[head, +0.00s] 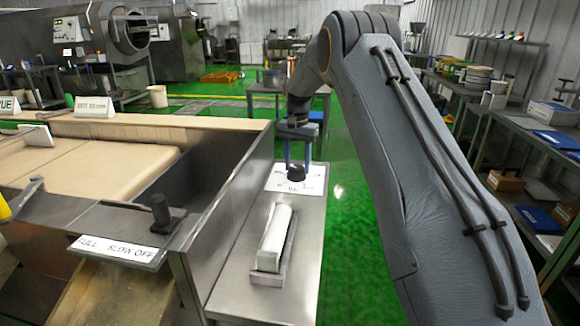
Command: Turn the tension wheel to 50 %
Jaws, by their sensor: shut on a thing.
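The tension wheel (296,173) is a small black knob on a white marked dial plate (280,182). The plate lies on the steel side panel, right of the conveyor. My gripper (296,166) points down from above, with its blue-grey fingers on either side of the knob, shut on it. The dial marks are too small to read, and the gripper and knob hide part of the plate. I cannot tell which mark the knob points to.
A white block in a steel holder (273,240) sits on the same panel in front of the dial. A black lever (161,214) stands by a "FULL SLOW OFF" label (114,249) at left. Green floor (345,225) is clear right of the panel; shelving lines the right.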

